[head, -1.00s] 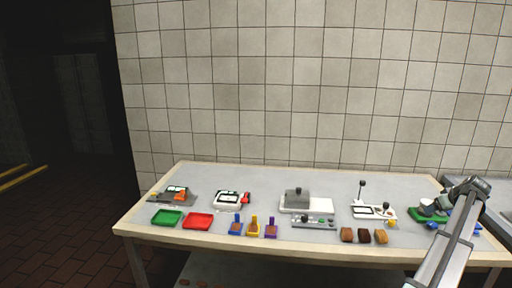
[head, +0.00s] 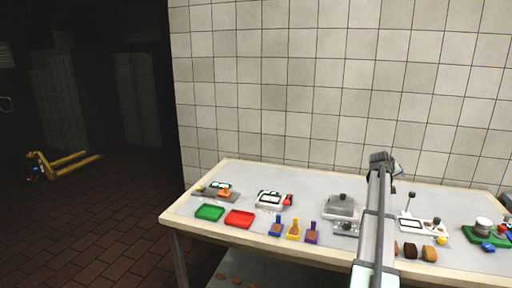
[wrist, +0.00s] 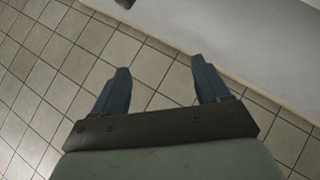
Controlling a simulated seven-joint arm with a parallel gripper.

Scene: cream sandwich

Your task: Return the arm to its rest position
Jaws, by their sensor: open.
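My arm (head: 375,215) rises from the bottom of the head view, right of centre, and crosses in front of the table. My gripper (wrist: 163,82) shows in the wrist view with its two dark blue fingers spread apart and nothing between them. Behind the fingers is the tiled wall (wrist: 75,60), with a pale plain surface at the upper right. In the head view the far end of my arm stands above the table's back part, and the fingers are too small to make out there.
The table (head: 300,178) carries a green tray (head: 209,212), a red tray (head: 240,218), several coloured holders, a grey-lidded device (head: 341,205), brown blocks (head: 429,253) and a green board (head: 470,234). A yellow pallet jack (head: 65,163) stands on the dark floor at left.

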